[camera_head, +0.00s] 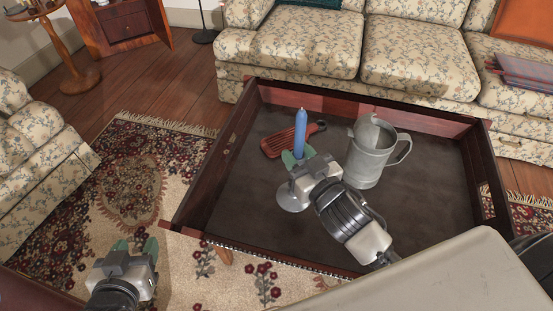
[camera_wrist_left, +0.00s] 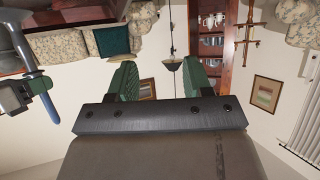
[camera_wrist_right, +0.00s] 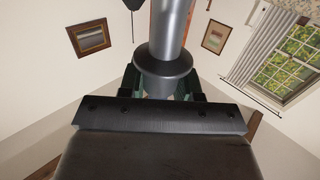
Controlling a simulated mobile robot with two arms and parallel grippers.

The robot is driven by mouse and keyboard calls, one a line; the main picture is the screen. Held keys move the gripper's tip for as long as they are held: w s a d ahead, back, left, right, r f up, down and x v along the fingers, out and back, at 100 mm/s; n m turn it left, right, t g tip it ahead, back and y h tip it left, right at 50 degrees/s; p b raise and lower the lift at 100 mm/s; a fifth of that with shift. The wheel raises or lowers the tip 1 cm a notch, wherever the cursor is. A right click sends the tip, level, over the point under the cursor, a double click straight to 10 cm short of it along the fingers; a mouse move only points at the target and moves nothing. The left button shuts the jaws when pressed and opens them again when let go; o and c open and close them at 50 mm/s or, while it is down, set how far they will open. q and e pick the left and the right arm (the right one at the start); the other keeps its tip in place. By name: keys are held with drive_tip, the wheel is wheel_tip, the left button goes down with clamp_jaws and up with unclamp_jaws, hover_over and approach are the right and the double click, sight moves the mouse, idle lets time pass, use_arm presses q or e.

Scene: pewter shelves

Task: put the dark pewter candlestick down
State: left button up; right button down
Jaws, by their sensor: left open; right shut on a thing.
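The candlestick, with a tall blue candle (camera_head: 300,132), stands upright over the dark floor of the tray-like table (camera_head: 250,215). My right gripper (camera_head: 298,160) is shut on its stem. Its round grey base (camera_head: 291,198) shows below the gripper; I cannot tell whether it touches the table. In the right wrist view the grey metal candlestick (camera_wrist_right: 165,60) rises between the fingers. My left gripper (camera_head: 137,246) is open and empty above the rug, left of the table; its parted fingers also show in the left wrist view (camera_wrist_left: 159,78).
A grey metal pitcher (camera_head: 370,156) stands right of the candlestick. A reddish-brown slotted object (camera_head: 283,143) lies just behind it. Raised wooden walls (camera_head: 213,175) surround the table. Its left front and far right floor are bare. A floral sofa (camera_head: 300,45) stands behind.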

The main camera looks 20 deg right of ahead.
use_arm(q)
wheel_tip(320, 180, up, 14)
drive_tip(key=s+d+t+h+b, duration=0.1)
drive_tip(key=t+h+b, duration=0.3)
drive_tip(key=t, duration=0.9)
drive_tip(key=shift+s+d+m+t+h+b, duration=0.15)
drive_tip(key=shift+d+m+t+h+b, duration=0.2)
drive_tip(key=shift+d, duration=0.25)
use_arm(e)
drive_tip(key=w+a+f, duration=0.3)
drive_tip(key=w+f, duration=0.3)
drive_tip(key=f, duration=0.2)
drive_tip(key=shift+w+a+f, duration=0.2)
drive_tip(key=shift+w, duration=0.15)
drive_tip(key=shift+f, duration=0.1)
drive_tip(key=c, duration=0.8)
unclamp_jaws()
use_arm(q)
drive_tip(key=shift+s+r, duration=0.15)
